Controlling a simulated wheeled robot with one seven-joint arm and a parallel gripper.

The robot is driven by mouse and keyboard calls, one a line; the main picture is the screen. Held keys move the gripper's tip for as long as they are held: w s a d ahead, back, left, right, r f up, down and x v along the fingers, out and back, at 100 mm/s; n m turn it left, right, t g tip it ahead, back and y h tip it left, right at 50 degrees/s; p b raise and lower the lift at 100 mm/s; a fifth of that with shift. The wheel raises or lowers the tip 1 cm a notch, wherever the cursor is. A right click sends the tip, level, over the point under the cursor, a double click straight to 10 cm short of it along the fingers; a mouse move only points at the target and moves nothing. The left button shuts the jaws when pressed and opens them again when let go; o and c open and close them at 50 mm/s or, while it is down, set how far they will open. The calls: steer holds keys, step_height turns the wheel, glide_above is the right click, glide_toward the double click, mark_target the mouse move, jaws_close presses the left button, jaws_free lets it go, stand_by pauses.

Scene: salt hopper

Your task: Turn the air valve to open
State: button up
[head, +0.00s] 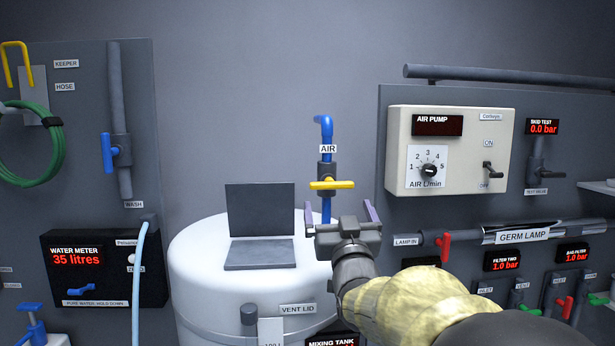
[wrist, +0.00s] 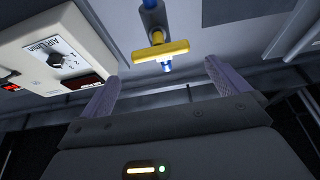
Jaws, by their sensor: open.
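The air valve has a yellow handle (head: 332,185) on a grey body, set in a blue vertical pipe (head: 326,130) under an AIR label (head: 328,149). The handle lies horizontal, across the pipe. My gripper (head: 339,212) is open and empty, just below and in front of the handle in the head view. In the wrist view the handle (wrist: 160,51) stands beyond the fingertips, between the two fingers of my gripper (wrist: 163,75), and appears apart from them. The lower pipe is partly hidden by my gripper in the head view.
A white tank (head: 195,270) with an open lid panel (head: 260,210) stands below and left of the valve. The air pump box (head: 450,150) is mounted to the right, and the wrist view shows it too. A red lever (head: 444,245) sits right of my gripper.

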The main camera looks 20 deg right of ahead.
mark_target(333, 188)
steer(key=p+x, duration=0.4)
steer(key=x, duration=0.5)
steer(key=shift+w+r, duration=0.1)
steer(key=shift+w, duration=0.05)
steer(key=c, duration=0.7)
